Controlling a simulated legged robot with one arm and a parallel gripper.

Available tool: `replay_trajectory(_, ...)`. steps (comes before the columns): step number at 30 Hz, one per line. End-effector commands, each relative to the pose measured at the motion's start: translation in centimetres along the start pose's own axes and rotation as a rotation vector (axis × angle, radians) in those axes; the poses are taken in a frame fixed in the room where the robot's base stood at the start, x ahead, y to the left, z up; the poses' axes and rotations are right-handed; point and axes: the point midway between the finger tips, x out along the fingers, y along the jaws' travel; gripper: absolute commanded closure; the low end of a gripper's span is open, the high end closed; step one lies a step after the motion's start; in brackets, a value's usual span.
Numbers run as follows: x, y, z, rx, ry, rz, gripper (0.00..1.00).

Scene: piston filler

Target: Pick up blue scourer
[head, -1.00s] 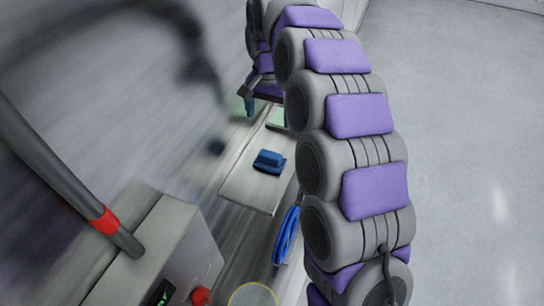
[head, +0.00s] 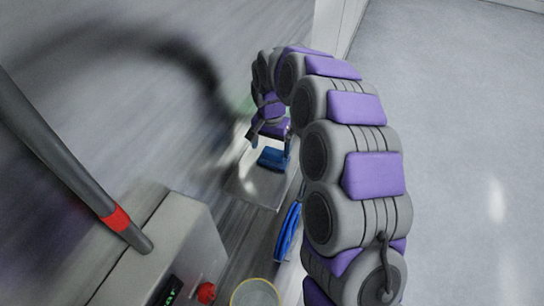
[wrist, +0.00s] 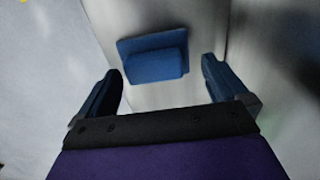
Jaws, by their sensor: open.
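The blue scourer (head: 272,158) lies on a light grey shelf (head: 250,185) in the head view. In the wrist view the scourer (wrist: 154,58) is a blue block on a flat, wider blue base, lying ahead of the fingertips and roughly centred between them. My gripper (wrist: 162,82) is open, with one dark blue finger at each side and nothing between them. In the head view my gripper (head: 270,140) is just above and behind the scourer, and the arm hides part of the area around it.
Open floor (head: 460,150) lies to the right.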

Motion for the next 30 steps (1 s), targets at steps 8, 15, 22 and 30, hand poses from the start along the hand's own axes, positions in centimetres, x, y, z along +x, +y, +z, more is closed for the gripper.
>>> replay_trajectory(8,2.9,0.7,-0.3,0.002,-0.001,-0.008,0.00)
replay_trajectory(15,2.9,0.4,-0.2,0.002,0.001,-0.006,0.07)
replay_trajectory(22,3.0,0.1,-0.1,0.002,0.001,-0.004,0.29)
replay_trajectory(30,3.0,0.3,-0.2,0.002,0.000,-0.004,0.52)
